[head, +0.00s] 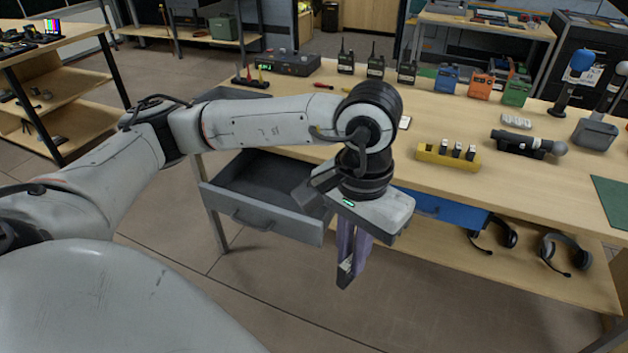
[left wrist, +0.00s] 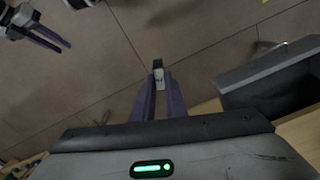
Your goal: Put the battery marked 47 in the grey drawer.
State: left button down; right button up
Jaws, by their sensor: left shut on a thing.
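My left gripper (head: 349,262) is shut on a small dark battery (head: 345,270) with a pale label. The battery also shows between the fingertips in the left wrist view (left wrist: 158,76); its number is too small to read. The gripper points down in front of the table, right of the grey drawer and apart from it. The grey drawer (head: 262,222) is pulled out and looks empty where I can see inside; my arm hides part of it. It also shows at the right in the left wrist view (left wrist: 270,66). My right gripper (left wrist: 48,36) looks open and empty there.
A yellow rack (head: 430,158) with several batteries stands on the table (head: 380,110). A blue drawer (head: 435,207) is right of my left gripper. The floor before the table is clear.

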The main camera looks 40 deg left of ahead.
aim_at(254, 179)
jog(key=z, duration=0.35)
jog(key=k, duration=0.3)
jog(key=u, duration=1.55)
jog(key=i, duration=1.65)
jog(key=u, duration=0.1)
